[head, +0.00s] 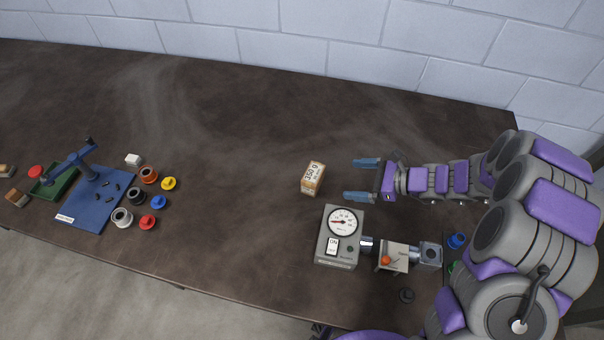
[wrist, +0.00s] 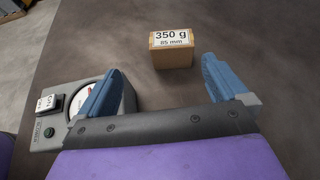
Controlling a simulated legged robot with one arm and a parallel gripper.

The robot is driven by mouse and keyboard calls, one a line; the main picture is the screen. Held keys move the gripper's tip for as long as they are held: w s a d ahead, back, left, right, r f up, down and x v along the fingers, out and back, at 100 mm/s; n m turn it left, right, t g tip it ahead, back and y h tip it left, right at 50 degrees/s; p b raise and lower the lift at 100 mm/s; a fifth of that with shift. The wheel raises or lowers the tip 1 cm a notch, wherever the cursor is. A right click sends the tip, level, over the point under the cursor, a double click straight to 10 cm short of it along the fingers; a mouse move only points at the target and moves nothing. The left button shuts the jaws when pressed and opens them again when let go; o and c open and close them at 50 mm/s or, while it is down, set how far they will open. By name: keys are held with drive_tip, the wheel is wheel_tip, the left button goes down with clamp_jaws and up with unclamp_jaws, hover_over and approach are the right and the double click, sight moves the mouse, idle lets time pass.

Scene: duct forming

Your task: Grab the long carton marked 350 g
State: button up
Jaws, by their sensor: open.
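The carton marked 350 g (head: 313,178) stands on the dark table near the middle of the head view. It is a small tan box with a white label on top. In the wrist view the carton (wrist: 172,47) shows "350 g" and "85 mm", ahead of the fingers and nearer the right one. My gripper (head: 364,179) is open and empty, to the right of the carton, its blue fingers pointing at it. In the wrist view my gripper (wrist: 155,85) has its fingers wide apart, with the carton beyond the tips and not touched.
A grey gauge box (head: 341,236) stands close below my gripper, beside its left finger in the wrist view. A blue board (head: 95,198), green tray (head: 53,182) and several coloured spools (head: 148,175) are far left. The table behind the carton is clear.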

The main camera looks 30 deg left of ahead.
drive_tip(key=f, duration=0.1)
drive_tip(key=m+b, duration=0.1)
drive_tip(key=b, duration=0.1)
approach(307, 174)
drive_tip(key=shift+t, duration=0.3)
drive_tip(key=a+f, duration=0.4)
drive_tip(key=shift+w+a, duration=0.2)
drive_tip(key=shift+a, duration=0.1)
drive_tip(key=shift+s+d+r+y, duration=0.1)
drive_tip(key=shift+d+y, duration=0.2)
drive_tip(key=shift+d, duration=0.3)
drive_tip(key=b+x, duration=0.1)
drive_tip(key=x, duration=0.6)
drive_tip(key=shift+a, duration=0.35)
drive_tip(key=shift+d+r, duration=0.3)
drive_tip(key=shift+d, duration=0.4)
drive_tip(key=shift+c, duration=0.3)
drive_tip(key=shift+d+r, duration=0.15)
drive_tip(key=shift+d, duration=0.35)
drive_tip(key=c, duration=0.3)
drive_tip(key=shift+c, duration=0.7)
drive_tip(key=shift+x, duration=0.9)
drive_tip(key=c, duration=0.4)
drive_tip(key=shift+w+d, duration=0.1)
drive_tip(key=shift+w, duration=0.1)
drive_tip(key=shift+c, duration=0.2)
